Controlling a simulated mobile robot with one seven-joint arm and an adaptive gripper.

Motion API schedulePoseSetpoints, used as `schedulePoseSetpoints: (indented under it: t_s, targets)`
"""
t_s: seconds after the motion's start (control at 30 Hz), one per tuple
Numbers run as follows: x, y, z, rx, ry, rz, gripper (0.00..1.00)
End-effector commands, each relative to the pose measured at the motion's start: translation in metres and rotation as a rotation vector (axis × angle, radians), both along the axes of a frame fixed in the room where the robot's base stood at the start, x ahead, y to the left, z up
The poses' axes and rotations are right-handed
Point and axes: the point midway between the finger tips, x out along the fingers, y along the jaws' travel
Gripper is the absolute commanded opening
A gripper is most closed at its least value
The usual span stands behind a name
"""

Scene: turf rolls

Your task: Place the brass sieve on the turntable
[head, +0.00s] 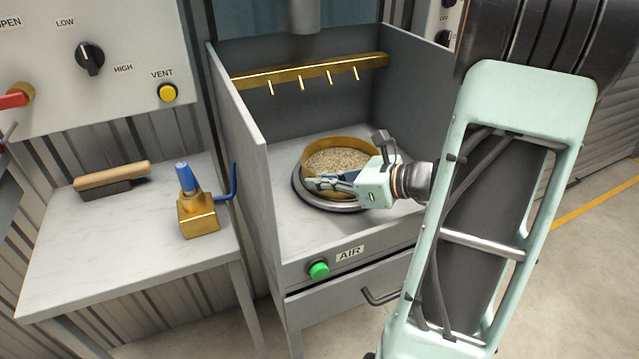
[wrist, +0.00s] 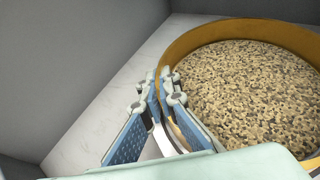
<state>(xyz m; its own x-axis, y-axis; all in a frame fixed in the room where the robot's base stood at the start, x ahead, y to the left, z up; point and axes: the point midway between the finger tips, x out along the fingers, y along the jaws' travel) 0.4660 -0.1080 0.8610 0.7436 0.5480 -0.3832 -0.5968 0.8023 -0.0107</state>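The brass sieve (head: 312,150), a round brass-walled pan filled with tan grains, is in the booth over the turntable (head: 303,195), a round grey disc with a dark edge. The sieve looks level and roughly centred; I cannot tell whether it rests on the disc or hangs just above it. My gripper (head: 325,184) reaches in from the right at the sieve's near side. In the wrist view, the blue-padded fingers (wrist: 158,92) straddle the sieve's wall (wrist: 185,42), one inside and one outside, and look closed on it. Much of the turntable is hidden.
Booth walls (head: 240,140) stand left, behind and right, with a brass nozzle bar (head: 310,73) at the back. A green AIR button (head: 319,270) is on the front. The left bench holds a brush (head: 112,178) and a brass block with a blue-topped handle (head: 197,214).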

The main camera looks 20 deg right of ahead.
Motion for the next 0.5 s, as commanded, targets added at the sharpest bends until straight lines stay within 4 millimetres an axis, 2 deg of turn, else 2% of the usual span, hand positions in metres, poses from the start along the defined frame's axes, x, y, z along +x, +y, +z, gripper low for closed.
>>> schedulePoseSetpoints:
  t_s: [0.17, 0.37, 0.5]
  targets:
    - [0.0005, -0.0002, -0.0024, 0.000, -0.003, 0.001, 0.00]
    - [0.0000, -0.0001, -0.0027, 0.000, 0.000, 0.000, 0.20]
    - [0.0001, -0.0001, -0.0026, 0.000, 0.000, 0.000, 0.22]
